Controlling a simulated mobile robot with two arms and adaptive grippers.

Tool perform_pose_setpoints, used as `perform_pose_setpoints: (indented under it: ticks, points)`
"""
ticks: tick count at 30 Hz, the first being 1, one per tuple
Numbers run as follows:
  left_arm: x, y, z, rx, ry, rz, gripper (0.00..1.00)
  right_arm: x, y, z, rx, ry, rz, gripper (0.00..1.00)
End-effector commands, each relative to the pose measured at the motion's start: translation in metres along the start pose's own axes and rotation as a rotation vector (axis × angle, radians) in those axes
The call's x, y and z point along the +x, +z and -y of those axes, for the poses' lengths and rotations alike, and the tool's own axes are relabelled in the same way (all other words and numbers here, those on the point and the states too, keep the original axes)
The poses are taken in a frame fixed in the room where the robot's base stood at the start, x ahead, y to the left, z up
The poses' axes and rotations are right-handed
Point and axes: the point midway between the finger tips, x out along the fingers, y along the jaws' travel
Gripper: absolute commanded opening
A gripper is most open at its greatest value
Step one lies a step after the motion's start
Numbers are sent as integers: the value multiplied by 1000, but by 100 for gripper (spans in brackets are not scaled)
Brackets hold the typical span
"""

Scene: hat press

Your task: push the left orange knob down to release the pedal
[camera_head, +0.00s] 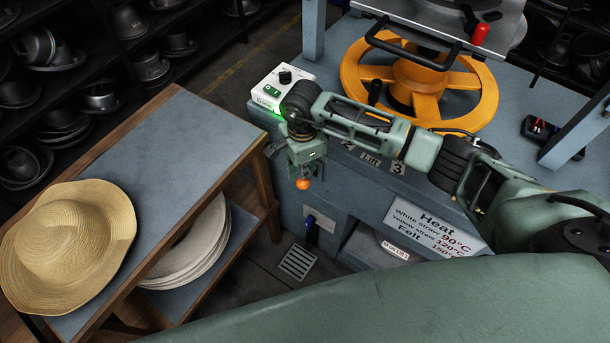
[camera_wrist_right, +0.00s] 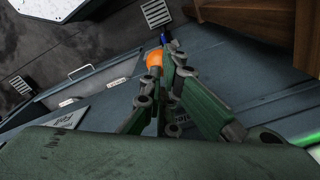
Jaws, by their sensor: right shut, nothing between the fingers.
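One orange knob (camera_head: 302,184) shows at the front of the blue press bench, just below my right gripper (camera_head: 304,164) in the head view. In the right wrist view the orange knob (camera_wrist_right: 154,58) is right beside the tips of my right gripper (camera_wrist_right: 169,62). My right gripper is shut and empty, pointing down. I cannot tell whether it touches the knob. The knob's stem and the pedal cannot be made out. My left gripper is not in view.
A white control box (camera_head: 281,88) with a black knob and green light sits on the bench by my right wrist. A yellow handwheel (camera_head: 470,92) stands behind my forearm. A wooden side table (camera_head: 185,130) with a straw hat (camera_head: 70,240) is at left.

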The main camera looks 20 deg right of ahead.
Motion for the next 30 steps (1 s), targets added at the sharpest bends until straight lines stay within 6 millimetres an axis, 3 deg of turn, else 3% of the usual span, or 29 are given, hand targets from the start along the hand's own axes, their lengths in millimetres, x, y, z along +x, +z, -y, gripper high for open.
perform_pose_setpoints:
  ticks: [11,30]
  points:
    - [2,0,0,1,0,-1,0,2,0,0,0,0,0,0]
    - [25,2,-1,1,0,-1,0,27,0,0,1,0,0,0]
